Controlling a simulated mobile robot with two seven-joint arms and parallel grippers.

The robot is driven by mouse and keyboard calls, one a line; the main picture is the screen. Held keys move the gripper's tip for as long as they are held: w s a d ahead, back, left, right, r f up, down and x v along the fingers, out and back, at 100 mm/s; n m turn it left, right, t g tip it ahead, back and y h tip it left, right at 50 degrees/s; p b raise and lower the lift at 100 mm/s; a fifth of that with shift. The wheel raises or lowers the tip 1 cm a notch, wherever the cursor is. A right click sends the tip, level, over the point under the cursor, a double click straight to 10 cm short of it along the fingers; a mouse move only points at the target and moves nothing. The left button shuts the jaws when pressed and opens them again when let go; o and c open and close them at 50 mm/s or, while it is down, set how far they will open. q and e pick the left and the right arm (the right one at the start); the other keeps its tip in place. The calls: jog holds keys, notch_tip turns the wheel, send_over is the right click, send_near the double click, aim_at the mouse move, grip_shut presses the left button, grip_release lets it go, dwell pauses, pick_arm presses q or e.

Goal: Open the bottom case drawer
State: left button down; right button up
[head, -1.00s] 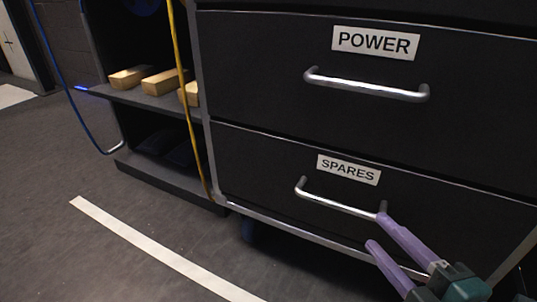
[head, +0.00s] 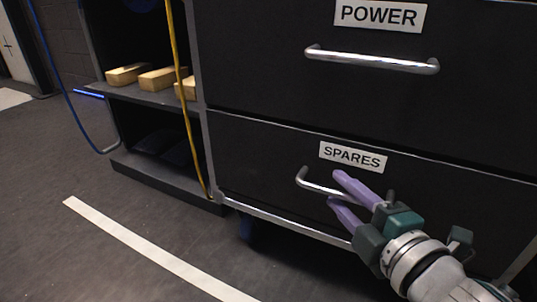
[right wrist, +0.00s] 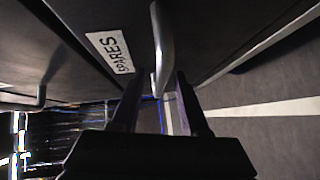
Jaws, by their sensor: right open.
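The bottom drawer (head: 265,165) is black, carries a white SPARES label (head: 352,156) and looks shut. Its silver bar handle (head: 316,186) runs below the label, its right part hidden behind my right gripper. My right gripper (head: 334,187) has purple fingers, open, at the handle, one above and one below the bar. In the right wrist view the handle (right wrist: 162,45) reaches down between the two dark fingertips (right wrist: 156,82); I cannot tell whether they touch it. The SPARES label (right wrist: 110,51) shows to its left. My left gripper is not in view.
Above is the POWER drawer (head: 270,70) with its own handle (head: 372,61). On the left, an open shelf (head: 150,92) holds wooden blocks (head: 158,79). A yellow cable (head: 184,110) hangs at the case's edge. The floor in front is clear, with a white stripe (head: 150,250).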

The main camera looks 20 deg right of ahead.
jog(key=shift+c, duration=0.3)
grip_shut()
dwell(1.1)
